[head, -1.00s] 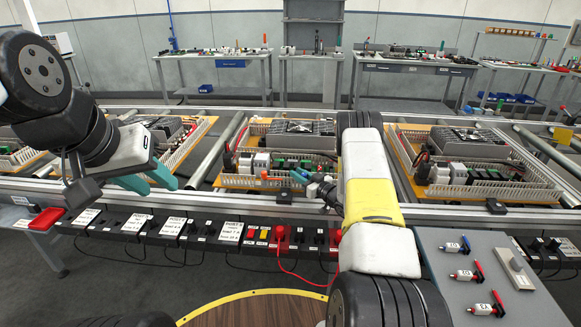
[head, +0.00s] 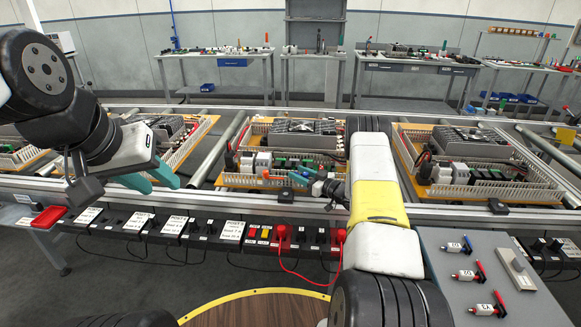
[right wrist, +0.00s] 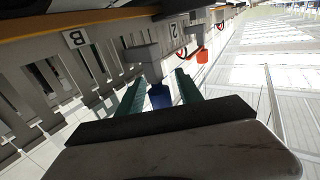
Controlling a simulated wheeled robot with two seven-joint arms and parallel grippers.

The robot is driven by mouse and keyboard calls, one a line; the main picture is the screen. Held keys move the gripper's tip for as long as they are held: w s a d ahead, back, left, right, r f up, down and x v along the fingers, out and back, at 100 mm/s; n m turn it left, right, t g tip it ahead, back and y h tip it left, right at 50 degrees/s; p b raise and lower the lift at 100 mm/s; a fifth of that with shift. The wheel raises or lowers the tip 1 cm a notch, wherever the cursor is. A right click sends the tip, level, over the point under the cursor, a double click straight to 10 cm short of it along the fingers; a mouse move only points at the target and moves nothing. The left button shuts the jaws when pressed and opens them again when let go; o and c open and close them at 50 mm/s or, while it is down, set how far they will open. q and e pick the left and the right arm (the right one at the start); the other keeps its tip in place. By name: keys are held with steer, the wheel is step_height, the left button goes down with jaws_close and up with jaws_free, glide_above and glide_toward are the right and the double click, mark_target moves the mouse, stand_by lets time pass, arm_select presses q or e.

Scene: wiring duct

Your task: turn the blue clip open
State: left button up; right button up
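The blue clip (right wrist: 159,96) shows in the right wrist view, between the two teal fingers of my right gripper (right wrist: 160,78). Gaps show on both sides of it, so the fingers are around it but look apart from it. A grey block (right wrist: 143,57) sits just beyond it. In the head view my right gripper (head: 300,181) is at the front edge of the middle board (head: 232,181), and its arm hides part of that board. My left gripper (head: 150,181) is open and empty, in front of the left board.
An orange clip (right wrist: 202,56) is farther along the slotted duct wall (right wrist: 85,72), near a label "2"; a label "B" (right wrist: 76,39) is on the duct. Another board (head: 470,170) lies to the right. A grey panel (head: 480,270) with red and blue switches stands front right.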

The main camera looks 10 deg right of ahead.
steer(key=v, duration=0.7)
steer(key=shift+s+d, duration=0.2)
steer(key=shift+s, duration=0.1)
steer(key=shift+c, duration=0.2)
